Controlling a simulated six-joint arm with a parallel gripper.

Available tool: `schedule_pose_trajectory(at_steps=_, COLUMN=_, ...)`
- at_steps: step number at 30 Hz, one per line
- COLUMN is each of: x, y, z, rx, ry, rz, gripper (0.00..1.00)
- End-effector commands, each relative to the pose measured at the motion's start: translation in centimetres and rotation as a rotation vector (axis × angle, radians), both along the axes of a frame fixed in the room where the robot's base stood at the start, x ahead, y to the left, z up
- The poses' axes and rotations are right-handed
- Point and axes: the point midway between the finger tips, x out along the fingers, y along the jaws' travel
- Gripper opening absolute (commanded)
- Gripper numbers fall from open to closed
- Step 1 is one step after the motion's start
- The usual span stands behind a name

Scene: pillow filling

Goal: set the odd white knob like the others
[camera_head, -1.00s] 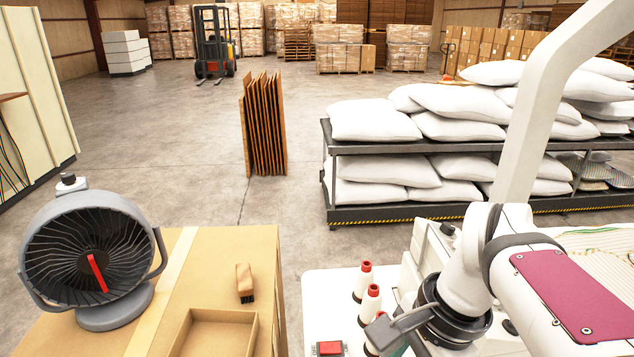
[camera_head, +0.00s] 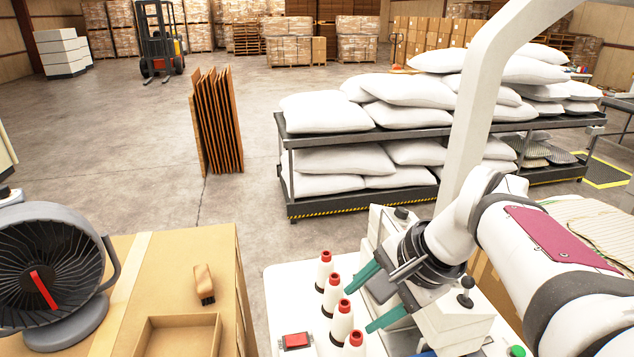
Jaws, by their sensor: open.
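My gripper (camera_head: 358,310) is open, with two teal fingers spread apart and pointing left and down. It is over the white table (camera_head: 276,281), at the right of a row of white cones with red tops (camera_head: 333,290). The fingertips look close to the cones; I cannot tell whether they touch. The white machine (camera_head: 460,325) stands behind and under my gripper and is partly hidden by it. I cannot make out any white knob; only dark knobs (camera_head: 466,291) show on the machine.
A red button (camera_head: 296,341) is at the table's front left, and a green one (camera_head: 517,351) at lower right. A cardboard box with a brush (camera_head: 204,284), a tray (camera_head: 180,335) and a grey fan (camera_head: 48,265) stands left. A rack of pillows (camera_head: 360,206) is behind.

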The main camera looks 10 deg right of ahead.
Motion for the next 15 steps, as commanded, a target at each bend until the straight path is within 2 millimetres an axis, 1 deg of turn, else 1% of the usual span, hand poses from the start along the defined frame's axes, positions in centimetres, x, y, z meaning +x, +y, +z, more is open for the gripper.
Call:
schedule_pose_trajectory(at_steps=1, x=1.0, y=-1.8, z=0.0, rx=0.061, ry=0.033, rz=-0.08, gripper=0.59)
schedule_pose_trajectory(at_steps=2, x=1.6, y=-2.9, z=0.0, rx=0.106, ry=0.055, rz=-0.134, gripper=0.59)
schedule_pose_trajectory(at_steps=5, x=3.2, y=-7.5, z=-0.2, rx=0.284, ry=0.131, rz=-0.329, gripper=0.59)
schedule_pose_trajectory(at_steps=8, x=4.3, y=-14.1, z=-0.9, rx=0.523, ry=0.205, rz=-0.562, gripper=0.59)
schedule_pose_trajectory(at_steps=9, x=4.2, y=-17.4, z=-1.4, rx=0.638, ry=0.23, rz=-0.662, gripper=0.59)
schedule_pose_trajectory(at_steps=10, x=3.9, y=-19.9, z=-1.9, rx=0.727, ry=0.246, rz=-0.737, gripper=0.59)
schedule_pose_trajectory(at_steps=11, x=3.4, y=-22.5, z=-2.3, rx=0.819, ry=0.257, rz=-0.806, gripper=0.59)
schedule_pose_trajectory(at_steps=12, x=2.5, y=-25.5, z=-2.9, rx=0.933, ry=0.268, rz=-0.886, gripper=0.59)
schedule_pose_trajectory(at_steps=15, x=0.0, y=-30.8, z=-4.1, rx=1.144, ry=0.275, rz=-1.012, gripper=0.59)
